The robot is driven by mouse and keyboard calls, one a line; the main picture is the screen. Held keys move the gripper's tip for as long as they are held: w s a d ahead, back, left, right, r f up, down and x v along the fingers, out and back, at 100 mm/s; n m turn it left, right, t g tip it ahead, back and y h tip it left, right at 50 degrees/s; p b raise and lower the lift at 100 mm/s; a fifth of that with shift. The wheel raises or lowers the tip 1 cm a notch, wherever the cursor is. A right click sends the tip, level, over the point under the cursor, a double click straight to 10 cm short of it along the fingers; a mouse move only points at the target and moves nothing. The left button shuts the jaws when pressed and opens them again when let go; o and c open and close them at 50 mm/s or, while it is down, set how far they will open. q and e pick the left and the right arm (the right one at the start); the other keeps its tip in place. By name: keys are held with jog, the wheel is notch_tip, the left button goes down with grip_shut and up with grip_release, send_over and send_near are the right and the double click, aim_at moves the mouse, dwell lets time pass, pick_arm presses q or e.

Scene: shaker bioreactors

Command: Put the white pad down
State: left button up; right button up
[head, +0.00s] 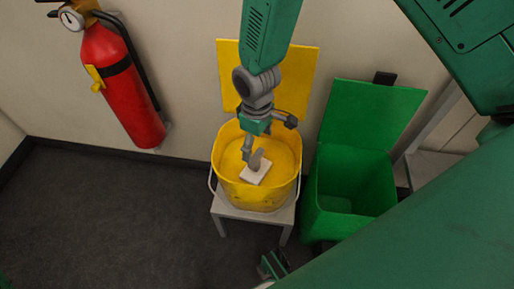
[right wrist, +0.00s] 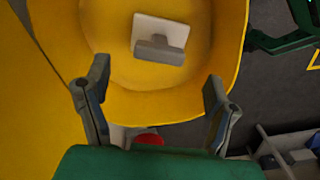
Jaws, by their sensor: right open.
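The white pad (head: 257,176) lies inside the yellow bucket (head: 252,195), with a grey block-like handle on its upper side. In the right wrist view the pad (right wrist: 168,27) appears near the top, on the bucket's yellow floor. My right gripper (head: 268,139) is above the pad, fingers spread wide. In the right wrist view the open fingers (right wrist: 155,92) hold nothing, and the pad is clear of them. A green and dark part (head: 272,265) at the bottom of the head view may be my left gripper; its fingers cannot be made out.
The bucket stands on a small grey stool (head: 228,212), with a yellow panel (head: 300,75) behind it. A green bin (head: 322,200) with its lid (head: 370,115) raised is to the right. A red fire extinguisher (head: 120,90) hangs at left. The dark floor (head: 110,220) at left is clear.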

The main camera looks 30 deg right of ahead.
notch_tip(320, 180, up, 6)
jog(key=p, duration=0.1)
jog(key=shift+p, duration=0.35)
